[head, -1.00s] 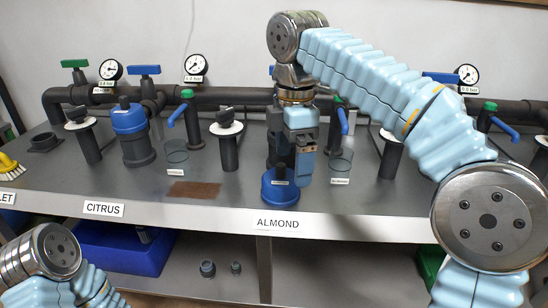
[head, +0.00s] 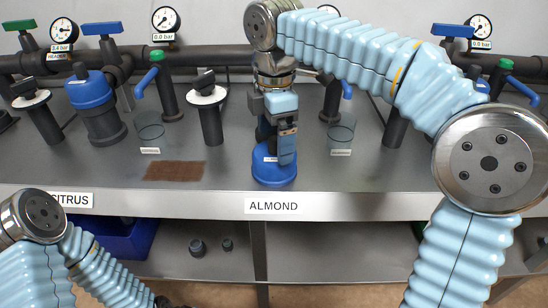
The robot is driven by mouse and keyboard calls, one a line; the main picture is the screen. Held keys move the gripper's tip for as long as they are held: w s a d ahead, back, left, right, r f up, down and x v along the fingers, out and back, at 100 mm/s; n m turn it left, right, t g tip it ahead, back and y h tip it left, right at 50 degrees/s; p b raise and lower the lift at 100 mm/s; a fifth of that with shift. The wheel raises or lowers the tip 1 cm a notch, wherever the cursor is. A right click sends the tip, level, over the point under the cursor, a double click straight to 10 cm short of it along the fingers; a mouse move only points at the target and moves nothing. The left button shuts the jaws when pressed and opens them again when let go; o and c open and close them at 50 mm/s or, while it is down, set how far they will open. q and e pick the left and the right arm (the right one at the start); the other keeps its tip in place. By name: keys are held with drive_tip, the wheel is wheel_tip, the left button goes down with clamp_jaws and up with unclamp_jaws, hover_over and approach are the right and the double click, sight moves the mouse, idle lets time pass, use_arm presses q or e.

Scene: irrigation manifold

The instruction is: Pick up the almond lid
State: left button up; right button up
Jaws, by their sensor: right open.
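The almond lid (head: 273,175) is a round blue cap with a small white label. It sits on the grey bench top just behind the ALMOND sign (head: 274,206). My right gripper (head: 284,148) points down at the lid from above. Its jaws are open and reach the top of the lid, partly hiding its upper part. I cannot tell whether the fingers touch it. My left arm shows at the lower left; its gripper is not clearly visible.
A blue-capped filter housing (head: 103,122) stands at the left. Black capped posts (head: 209,118) and pipework stand behind. A brown patch (head: 174,171) lies left of the lid.

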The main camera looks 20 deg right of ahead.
sight(274, 154)
wheel_tip(274, 154, down, 5)
drive_tip(key=shift+f+b, duration=0.1)
drive_tip(key=shift+b, duration=0.2)
drive_tip(key=shift+w, duration=0.1)
